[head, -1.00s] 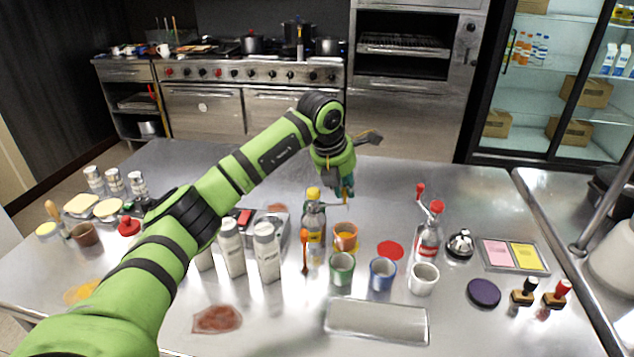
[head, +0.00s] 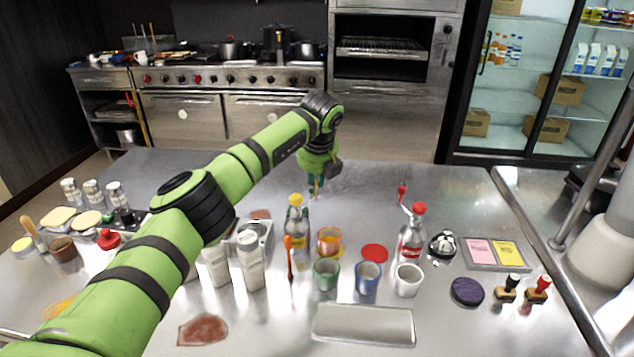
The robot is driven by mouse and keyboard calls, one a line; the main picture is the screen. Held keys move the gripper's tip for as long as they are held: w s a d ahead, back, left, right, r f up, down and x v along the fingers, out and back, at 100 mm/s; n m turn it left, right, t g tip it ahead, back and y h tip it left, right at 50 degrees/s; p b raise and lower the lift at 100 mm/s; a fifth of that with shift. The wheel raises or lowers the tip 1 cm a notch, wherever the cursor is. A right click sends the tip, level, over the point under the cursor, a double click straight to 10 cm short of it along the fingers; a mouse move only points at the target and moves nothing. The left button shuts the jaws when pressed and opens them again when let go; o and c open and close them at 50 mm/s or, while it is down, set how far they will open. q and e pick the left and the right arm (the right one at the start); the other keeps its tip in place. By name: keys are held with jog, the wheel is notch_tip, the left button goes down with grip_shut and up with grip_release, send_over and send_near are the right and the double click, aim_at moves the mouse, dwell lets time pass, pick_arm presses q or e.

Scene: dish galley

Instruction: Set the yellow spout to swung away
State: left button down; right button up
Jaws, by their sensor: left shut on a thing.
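A clear bottle with a yellow cap (head: 295,200) stands upright left of the middle of the table. The yellow spout itself is too small and too covered by my gripper to make out clearly. My left gripper (head: 316,187) is just behind and right of the yellow cap, pointing down. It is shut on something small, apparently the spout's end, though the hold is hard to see. My right gripper is not in view.
A red-capped bottle (head: 411,238) with a red-tipped spout stands to the right. An orange cup (head: 329,241), a green cup (head: 326,274) and a blue cup (head: 367,278) stand near the yellow-capped bottle. The table behind my gripper is clear.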

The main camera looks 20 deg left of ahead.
pick_arm(q)
jog(key=shift+w+a+r+n, duration=0.15)
jog(key=shift+w+r+n, duration=0.05)
jog(key=shift+r+n, duration=0.2)
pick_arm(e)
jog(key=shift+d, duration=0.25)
pick_arm(q)
jog(key=shift+a, duration=0.1)
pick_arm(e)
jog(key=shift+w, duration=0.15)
pick_arm(q)
jog(key=c, duration=1.2)
grip_release()
jog(key=shift+f, duration=0.1)
jog(key=shift+w+f, duration=0.1)
jog(key=shift+f, duration=0.05)
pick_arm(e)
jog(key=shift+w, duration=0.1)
pick_arm(q)
jog(key=v, duration=1.2)
